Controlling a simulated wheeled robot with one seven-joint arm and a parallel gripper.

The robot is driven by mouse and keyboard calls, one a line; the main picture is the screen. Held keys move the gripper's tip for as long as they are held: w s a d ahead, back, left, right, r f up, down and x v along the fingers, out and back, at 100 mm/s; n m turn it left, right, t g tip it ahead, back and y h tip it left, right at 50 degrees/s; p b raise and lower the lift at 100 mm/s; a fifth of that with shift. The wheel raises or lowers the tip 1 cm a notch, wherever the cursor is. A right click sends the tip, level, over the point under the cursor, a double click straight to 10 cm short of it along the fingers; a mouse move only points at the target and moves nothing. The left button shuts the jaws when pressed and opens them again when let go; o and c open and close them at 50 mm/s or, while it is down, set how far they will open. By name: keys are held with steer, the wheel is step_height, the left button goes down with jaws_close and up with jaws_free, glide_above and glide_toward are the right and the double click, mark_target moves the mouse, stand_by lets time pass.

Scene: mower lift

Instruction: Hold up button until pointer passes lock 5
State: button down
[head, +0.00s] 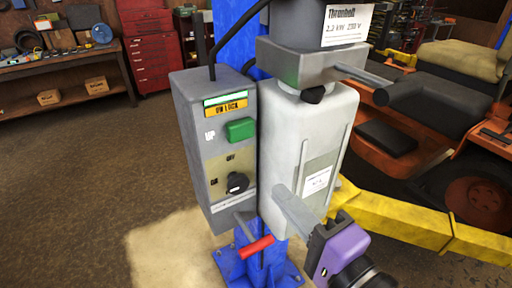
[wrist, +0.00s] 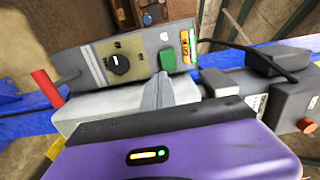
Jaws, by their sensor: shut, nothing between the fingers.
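The grey control box (head: 215,160) on the blue column carries a green button (head: 240,129) beside the word UP. The button also shows in the wrist view (wrist: 168,60). Above it, a yellow plate reads what looks like "ON LOCK" (head: 226,108), with a green and white strip over it. My gripper (head: 281,192) is shut and empty, in front of the pale housing, below and right of the button. In the head view it is apart from the button. In the wrist view its fingertips (wrist: 164,76) lie just under the button. I cannot make out a pointer or lock 5.
A black knob (head: 237,182) sits low on the box. A red-handled lever (head: 256,247) sticks out beneath it. The pale housing (head: 310,140) and a grey bar (head: 365,76) stand close to my arm. A yellow lift arm (head: 400,222) and an orange mower (head: 385,150) are at right.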

mark_target(240, 130)
steer(key=shift+d, duration=0.1)
stand_by(0.3)
steer(key=b+x, duration=0.1)
steer(key=b, duration=0.1)
steer(key=b+x, duration=0.3)
steer(key=b, duration=0.2)
steer(key=shift+w+f, duration=0.15)
steer(key=shift+f, duration=0.2)
steer(key=shift+w+a+b, duration=0.15)
steer(key=shift+a+b, duration=0.15)
steer(key=shift+b, duration=0.7)
steer(key=b, duration=0.4)
steer(key=shift+w+a, duration=0.1)
steer(key=shift+w, duration=0.05)
steer(key=shift+r+p+x, duration=0.15)
steer(key=shift+p+x, duration=0.25)
steer(key=shift+x, duration=1.85)
steer(key=shift+r+p+x, duration=0.15)
steer(key=shift+p+x, duration=0.2)
steer(key=shift+x, duration=1.9)
